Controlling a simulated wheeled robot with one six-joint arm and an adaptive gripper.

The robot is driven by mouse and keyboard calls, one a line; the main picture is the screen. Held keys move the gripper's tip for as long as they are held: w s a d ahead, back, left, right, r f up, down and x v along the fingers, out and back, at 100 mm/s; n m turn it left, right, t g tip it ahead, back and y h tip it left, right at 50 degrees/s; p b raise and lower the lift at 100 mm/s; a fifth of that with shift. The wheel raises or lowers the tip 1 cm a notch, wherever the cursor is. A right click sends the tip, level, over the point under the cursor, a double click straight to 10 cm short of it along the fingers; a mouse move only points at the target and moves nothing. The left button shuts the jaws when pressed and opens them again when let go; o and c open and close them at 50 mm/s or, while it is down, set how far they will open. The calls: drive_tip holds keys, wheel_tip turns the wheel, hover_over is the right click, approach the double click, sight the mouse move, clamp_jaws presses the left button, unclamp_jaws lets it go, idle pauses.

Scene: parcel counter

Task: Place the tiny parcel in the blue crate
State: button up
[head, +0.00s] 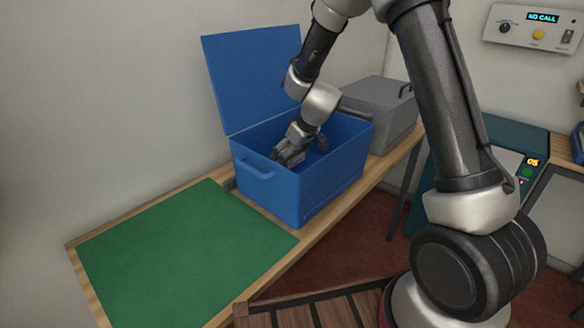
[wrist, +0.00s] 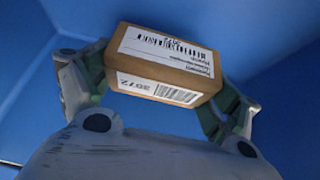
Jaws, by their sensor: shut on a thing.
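The blue crate (head: 268,188) stands on the wooden counter with its lid (head: 250,75) raised at the back. My gripper (head: 290,152) reaches down into the crate's opening, at its left part. In the wrist view my gripper (wrist: 165,100) is shut on the tiny parcel (wrist: 150,75), a small brown box with white barcode labels. One finger presses on each side of it. Blue crate surfaces surround the parcel there. In the head view the parcel is hidden by the crate wall and the gripper. I cannot tell whether the parcel touches the crate floor.
A green mat (head: 175,255) lies bare on the counter in front of the crate. A grey lidded crate (head: 385,108) stands behind the blue one. A teal machine (head: 515,150) with a lit display is at the right. A "NO CALL" panel (head: 538,27) is on the wall.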

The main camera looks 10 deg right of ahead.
drive_tip(key=shift+f, duration=2.2)
drive_tip(key=shift+f, duration=0.1)
drive_tip(key=o, duration=0.9)
drive_tip(key=s+f+v, duration=0.1)
drive_tip(key=v, duration=2)
drive_tip(key=s+d+r+m+h, duration=0.1)
drive_tip(key=s+d+r+m, duration=0.1)
drive_tip(key=s, duration=0.7)
drive_tip(key=s+d+r+m+h, duration=0.1)
drive_tip(key=s+d+r+m, duration=0.1)
drive_tip(key=s+d+r, duration=0.3)
drive_tip(key=s+d+r+m+h, duration=0.1)
drive_tip(key=s+d, duration=0.5)
drive_tip(key=s, duration=0.7)
wheel_tip(320, 180, up, 2)
drive_tip(key=shift+d+r+m+g, duration=0.2)
drive_tip(key=shift+d+m+g, duration=0.2)
drive_tip(key=shift+m, duration=0.5)
